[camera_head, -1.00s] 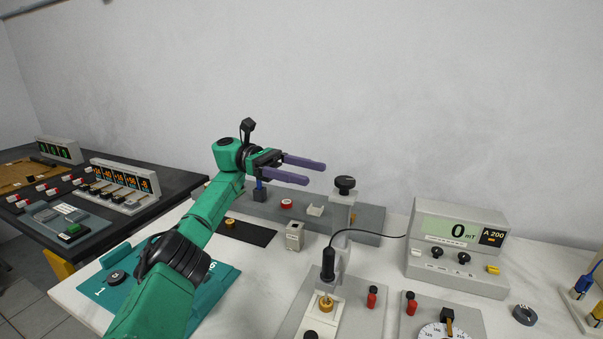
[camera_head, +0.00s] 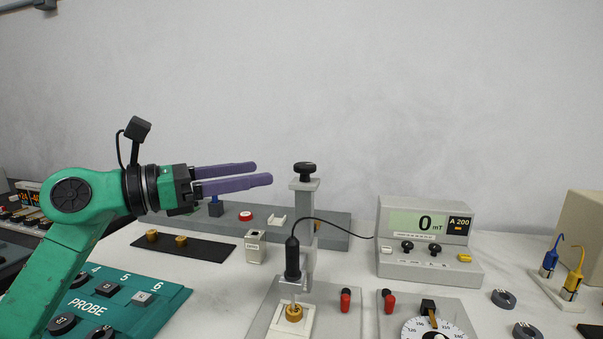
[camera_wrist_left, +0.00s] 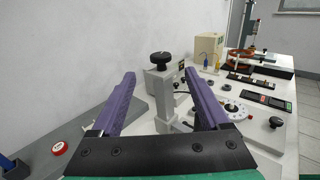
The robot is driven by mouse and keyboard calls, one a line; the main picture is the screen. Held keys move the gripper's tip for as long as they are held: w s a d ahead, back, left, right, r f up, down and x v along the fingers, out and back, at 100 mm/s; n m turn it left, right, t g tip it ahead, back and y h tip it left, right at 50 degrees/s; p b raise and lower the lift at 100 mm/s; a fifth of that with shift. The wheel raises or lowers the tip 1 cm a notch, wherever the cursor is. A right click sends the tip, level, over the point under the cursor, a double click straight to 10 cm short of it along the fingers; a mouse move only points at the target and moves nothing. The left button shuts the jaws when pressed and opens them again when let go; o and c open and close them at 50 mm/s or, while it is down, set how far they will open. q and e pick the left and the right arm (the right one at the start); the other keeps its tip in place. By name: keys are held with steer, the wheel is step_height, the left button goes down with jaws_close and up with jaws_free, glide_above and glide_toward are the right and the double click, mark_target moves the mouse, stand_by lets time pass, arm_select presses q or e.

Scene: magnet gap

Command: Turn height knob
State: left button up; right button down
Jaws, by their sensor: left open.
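The height knob (camera_head: 304,170) is a black, round knob on top of a grey stand post (camera_head: 302,211). It also shows in the left wrist view (camera_wrist_left: 160,58), ahead and between the fingers. My left gripper (camera_head: 265,173) has two long purple fingers, held level, pointing right. It is open and empty, with the fingertips a short way left of the knob in the head view and apart from it. The black probe (camera_head: 292,258) hangs on the stand over a brass piece (camera_head: 294,312). My right gripper is out of view.
A meter (camera_head: 430,222) reading 0 mT stands to the right, its cable running to the probe. A dial (camera_head: 432,330) and red terminals (camera_head: 345,300) are in front. A green PROBE tray (camera_head: 160,289) lies under my left arm. Space above the bench is clear.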

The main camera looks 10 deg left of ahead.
mark_target(304, 168)
arm_select(q)
steer(key=p+x, duration=0.3)
steer(key=x, duration=1)
steer(key=shift+w+d+p, duration=0.2)
steer(key=shift+d+p, duration=0.1)
steer(key=shift+p, duration=0.1)
jaws_close()
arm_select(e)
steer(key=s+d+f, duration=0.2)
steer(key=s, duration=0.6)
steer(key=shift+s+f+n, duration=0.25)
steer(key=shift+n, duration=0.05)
